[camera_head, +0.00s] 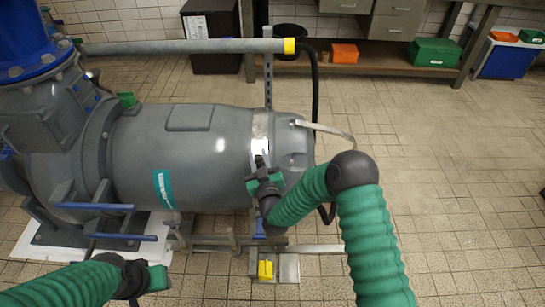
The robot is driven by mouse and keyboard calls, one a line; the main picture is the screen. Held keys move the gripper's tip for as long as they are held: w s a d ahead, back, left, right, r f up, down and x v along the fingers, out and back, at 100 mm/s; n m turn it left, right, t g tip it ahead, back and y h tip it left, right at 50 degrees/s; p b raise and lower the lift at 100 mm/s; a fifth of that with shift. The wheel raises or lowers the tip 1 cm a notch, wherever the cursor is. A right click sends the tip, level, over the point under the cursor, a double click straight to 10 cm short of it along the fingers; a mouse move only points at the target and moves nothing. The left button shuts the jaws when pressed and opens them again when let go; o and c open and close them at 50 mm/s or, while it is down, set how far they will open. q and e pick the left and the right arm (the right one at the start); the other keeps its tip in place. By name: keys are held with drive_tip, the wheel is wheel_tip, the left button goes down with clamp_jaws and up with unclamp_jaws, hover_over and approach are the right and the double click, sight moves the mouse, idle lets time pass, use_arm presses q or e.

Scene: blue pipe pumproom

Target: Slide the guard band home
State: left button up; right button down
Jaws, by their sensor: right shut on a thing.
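The guard band (261,125) looks like a pale metal strip around the grey motor body (215,150), near its right end. My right gripper (261,168) is shut at the band's near side, on a bright part of it. The gripper hides the lower part of the band, so I cannot tell whether it sits flush there. A pale curved strip (328,129) juts out from the motor's right end; I cannot tell whether it belongs to the band. My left gripper (150,278) is low at the left, apart from the motor, and its fingers are unclear.
A grey horizontal pipe with a yellow end (289,46) runs above the motor, with a black hose hanging behind. A metal frame with a yellow block (265,270) lies below. A workbench with an orange box (344,53) and green box (433,52) stands behind.

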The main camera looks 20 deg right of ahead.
drive_tip(key=shift+a, duration=0.3)
drive_tip(key=c, duration=1.4)
unclamp_jaws()
drive_tip(key=shift+o, duration=1.3)
drive_tip(key=shift+w, duration=0.1)
drive_tip(key=shift+a, duration=0.1)
